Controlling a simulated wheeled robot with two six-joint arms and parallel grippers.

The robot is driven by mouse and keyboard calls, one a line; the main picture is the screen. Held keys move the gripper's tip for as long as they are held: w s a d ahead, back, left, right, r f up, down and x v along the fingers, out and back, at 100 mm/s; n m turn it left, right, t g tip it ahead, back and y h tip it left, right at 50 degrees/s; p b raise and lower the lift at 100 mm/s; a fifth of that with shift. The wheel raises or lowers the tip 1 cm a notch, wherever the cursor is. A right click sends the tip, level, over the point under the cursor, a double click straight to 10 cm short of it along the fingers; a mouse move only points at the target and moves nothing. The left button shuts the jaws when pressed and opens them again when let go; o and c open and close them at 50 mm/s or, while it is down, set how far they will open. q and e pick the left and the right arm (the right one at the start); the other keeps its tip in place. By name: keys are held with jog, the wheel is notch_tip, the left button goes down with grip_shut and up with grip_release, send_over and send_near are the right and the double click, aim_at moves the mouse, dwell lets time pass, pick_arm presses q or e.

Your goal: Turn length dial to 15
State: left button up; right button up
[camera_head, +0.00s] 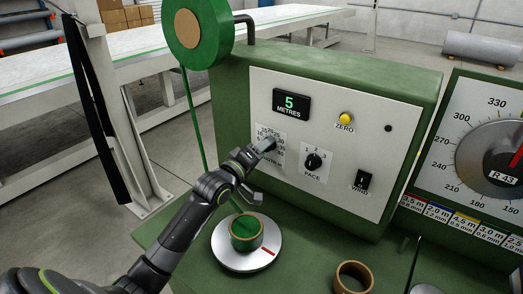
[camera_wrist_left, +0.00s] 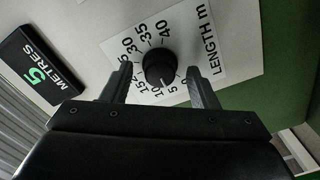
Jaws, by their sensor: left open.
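The length dial (camera_wrist_left: 158,66) is a round black knob on a white scale plate marked LENGTH m, with numbers from 0 to 40 around it. Its pale pointer mark is on the low-number side, near 5 and 10; the exact value is hard to read. The display (camera_head: 290,104) reads 5 METRES in green. My left gripper (camera_head: 266,147) is at the scale plate in the head view and hides the dial there. In the left wrist view, my left gripper (camera_wrist_left: 160,76) is open, one finger on each side of the dial, with visible gaps. My right gripper is not in view.
On the same panel are the pace knob (camera_head: 313,161), the yellow zero button (camera_head: 345,118) and the black wind switch (camera_head: 363,181). A green spool (camera_head: 200,28) stands above. A round metal plate (camera_head: 236,259) bearing a green roll (camera_head: 246,232) sits below my left arm.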

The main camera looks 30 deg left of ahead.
pick_arm(q)
jog(key=c, duration=1)
jog(key=shift+m, duration=0.3)
jog(key=shift+f+m+b, duration=0.15)
jog(key=shift+m+b, duration=0.7)
jog(key=shift+m, duration=4.65)
